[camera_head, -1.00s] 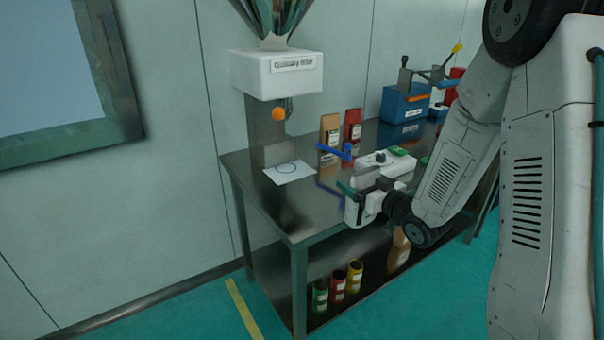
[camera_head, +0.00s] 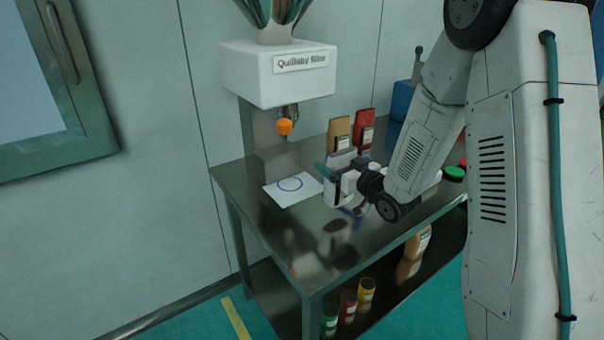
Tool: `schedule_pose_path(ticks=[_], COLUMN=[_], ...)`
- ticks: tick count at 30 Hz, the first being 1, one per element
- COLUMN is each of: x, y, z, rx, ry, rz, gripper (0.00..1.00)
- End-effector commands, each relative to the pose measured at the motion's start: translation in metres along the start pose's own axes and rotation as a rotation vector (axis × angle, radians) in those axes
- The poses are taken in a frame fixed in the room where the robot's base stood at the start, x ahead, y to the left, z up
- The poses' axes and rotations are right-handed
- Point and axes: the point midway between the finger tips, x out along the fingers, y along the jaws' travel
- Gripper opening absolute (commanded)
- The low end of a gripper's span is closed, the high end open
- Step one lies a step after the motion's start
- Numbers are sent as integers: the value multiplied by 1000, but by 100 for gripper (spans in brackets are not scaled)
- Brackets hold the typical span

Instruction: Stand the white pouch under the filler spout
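The filler (camera_head: 277,75) is a white box under a metal hopper, with a spout (camera_head: 293,112) and an orange ball (camera_head: 284,127) below it. A white sheet with a blue ring (camera_head: 292,188) lies on the table beneath the spout. My gripper (camera_head: 327,172) is just right of the sheet, above the table, with a teal finger pointing left. A pale patch (camera_head: 343,157) shows behind it; I cannot tell if this is the white pouch. No white pouch is clearly visible. The gripper's opening is hidden by its angle.
A tan pouch (camera_head: 339,134) and a red pouch (camera_head: 363,130) stand behind my gripper. Several containers stand on the lower shelf (camera_head: 285,299). The table's front left (camera_head: 290,235) is clear.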

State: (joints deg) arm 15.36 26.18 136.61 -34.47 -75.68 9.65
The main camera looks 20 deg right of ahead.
Motion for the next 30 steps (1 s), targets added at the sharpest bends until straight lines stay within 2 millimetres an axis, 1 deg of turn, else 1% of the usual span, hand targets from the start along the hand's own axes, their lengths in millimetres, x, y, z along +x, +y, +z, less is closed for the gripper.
schedule_pose_path(ticks=[1, 6, 9, 12, 19, 21, 24, 27, 30], x=[14, 58, 80, 95, 110, 118, 117, 117, 117], y=[-5, -19, -26, -31, -37, -40, -39, -39, -39], z=[2, 6, 8, 9, 11, 12, 31, 44, 47], rx=[0, 0, 0, 0, 0, 0, 1, 1, 0], ry=[0, 1, 0, 1, 1, 1, -5, -3, 0], rz=[-4, -3, -2, -2, -2, -4, -1, -1, -1], gripper=[55, 55, 55, 55, 55, 55, 55, 55, 55])
